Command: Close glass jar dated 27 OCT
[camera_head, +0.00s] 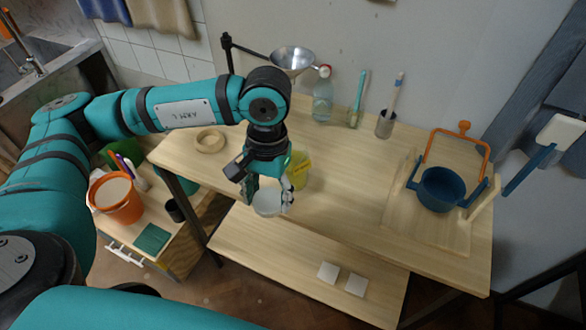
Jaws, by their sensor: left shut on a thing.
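My left gripper (268,197) points down over the front edge of the wooden table. It is shut on a pale, round, whitish thing (267,207); I cannot tell whether this is a jar or a lid. Just behind and to the right of the gripper stands a yellow-labelled container (299,168), partly hidden by the gripper. Its writing is too small to read, so I cannot confirm the date 27 OCT. My right gripper is not in view.
The wooden table (345,190) is clear right of the gripper. A tape ring (209,141), bottle (322,100), brush holder (385,125) and blue pot (438,190) stand on it. A funnel (292,60) is at the back. Two white tiles (328,272) lie on the lower shelf.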

